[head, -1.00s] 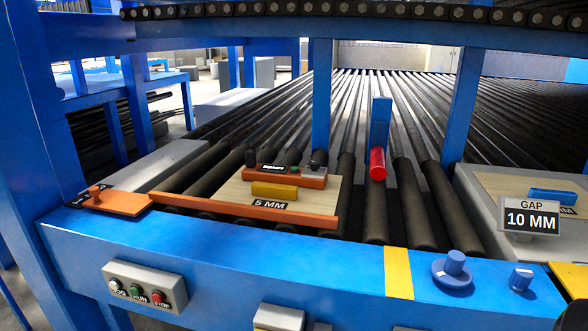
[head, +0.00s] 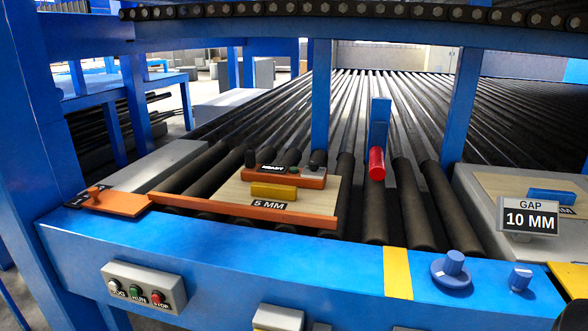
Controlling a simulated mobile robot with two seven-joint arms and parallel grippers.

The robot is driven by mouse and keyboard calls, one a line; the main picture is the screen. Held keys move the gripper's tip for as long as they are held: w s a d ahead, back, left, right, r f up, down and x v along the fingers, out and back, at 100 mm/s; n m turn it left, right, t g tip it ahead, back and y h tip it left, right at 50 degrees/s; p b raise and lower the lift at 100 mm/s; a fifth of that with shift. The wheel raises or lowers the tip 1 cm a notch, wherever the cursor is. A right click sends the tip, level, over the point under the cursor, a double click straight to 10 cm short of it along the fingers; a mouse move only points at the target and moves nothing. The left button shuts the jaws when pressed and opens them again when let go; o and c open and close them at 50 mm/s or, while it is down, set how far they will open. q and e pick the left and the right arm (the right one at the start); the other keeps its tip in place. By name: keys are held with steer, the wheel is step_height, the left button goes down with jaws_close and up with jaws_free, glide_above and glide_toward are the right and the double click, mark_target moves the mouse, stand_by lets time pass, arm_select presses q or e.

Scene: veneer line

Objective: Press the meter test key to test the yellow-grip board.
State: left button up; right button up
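The yellow-grip board (head: 232,193) is a pale wooden sheet lying on the dark rollers, left of centre. Its yellow grip (head: 274,190) is on top, and a "5 MM" label is at its front edge. The orange meter (head: 312,181) lies across the board behind the grip. It has a black display (head: 272,169) with small white lettering that I cannot read surely. A small green key (head: 294,170) sits right of the display, beside a grey block. Neither gripper can be made out in the head view; a dark shape at the lower right corner is unclear.
An orange fence (head: 245,209) runs along the board's front edge. A blue front beam (head: 230,251) carries a button box (head: 143,288) and blue knobs (head: 453,265). A red cylinder (head: 376,164) stands behind. At right, a "GAP 10 MM" sign (head: 529,217) stands before a blue-grip board (head: 552,196).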

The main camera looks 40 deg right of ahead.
jaws_close()
steer(key=shift+f, duration=0.1)
stand_by(0.7)
